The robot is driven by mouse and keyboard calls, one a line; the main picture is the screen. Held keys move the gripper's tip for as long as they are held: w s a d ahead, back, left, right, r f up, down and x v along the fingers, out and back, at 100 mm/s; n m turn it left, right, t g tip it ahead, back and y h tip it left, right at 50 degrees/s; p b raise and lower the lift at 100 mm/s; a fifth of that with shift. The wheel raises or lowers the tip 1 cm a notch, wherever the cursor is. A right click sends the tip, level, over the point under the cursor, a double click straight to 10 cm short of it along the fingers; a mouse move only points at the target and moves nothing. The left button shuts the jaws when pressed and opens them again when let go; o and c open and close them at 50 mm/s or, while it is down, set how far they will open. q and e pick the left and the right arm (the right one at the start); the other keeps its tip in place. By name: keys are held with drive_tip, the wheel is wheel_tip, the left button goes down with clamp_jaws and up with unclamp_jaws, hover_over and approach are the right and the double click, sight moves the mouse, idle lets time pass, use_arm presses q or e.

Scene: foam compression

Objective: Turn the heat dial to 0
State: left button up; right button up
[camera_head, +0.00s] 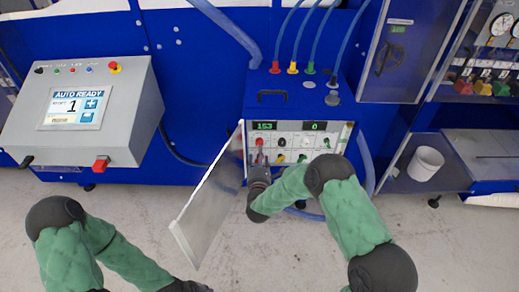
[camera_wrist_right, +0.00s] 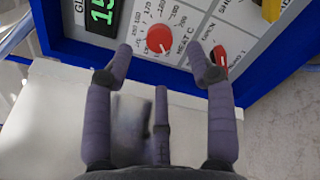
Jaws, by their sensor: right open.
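The heat dial (camera_wrist_right: 160,38) is a round red knob on the white panel, beside a printed scale and the words "HEAT C". In the head view a red knob (camera_head: 259,142) shows under the green display (camera_head: 264,126) reading 153. My right gripper (camera_wrist_right: 165,70) is open in front of the panel, its fingertips just below the dial and apart from it, with nothing between them. In the head view the right gripper (camera_head: 258,160) is at the panel's lower left. My left arm ends in a dark part at the bottom edge; its fingers are not visible.
A second red knob (camera_wrist_right: 220,57) sits right of the dial, close to a right fingertip. An open pale door (camera_head: 208,205) hangs left of the panel. A grey control box (camera_head: 130,115) stands left, a white bucket (camera_head: 426,163) on a shelf right. Floor is clear in front.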

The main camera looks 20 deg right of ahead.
drive_tip(key=v, duration=0.5)
drive_tip(key=shift+s, duration=0.35)
drive_tip(key=s+a+f+m+g+y, duration=0.25)
drive_tip(key=s+f+m+g, duration=0.2)
drive_tip(key=f+m, duration=0.4)
drive_tip(key=s+a+f+m+g+y, duration=0.1)
drive_tip(key=s+f+m+g+y, duration=0.3)
drive_tip(key=f, duration=0.7)
drive_tip(key=s+a+f+m+g+y, duration=0.1)
drive_tip(key=s+a+f+m+g, duration=0.1)
drive_tip(key=s+m, duration=0.5)
drive_tip(key=s+a+f+m+g+y+b, duration=0.1)
drive_tip(key=s+f+m+g, duration=0.4)
drive_tip(key=s, duration=1)
drive_tip(key=a+m+g, duration=0.1)
drive_tip(key=m, duration=0.2)
drive_tip(key=shift+s+b, duration=0.3)
drive_tip(key=shift+f+g+y, duration=0.15)
drive_tip(key=shift+g+y, duration=0.1)
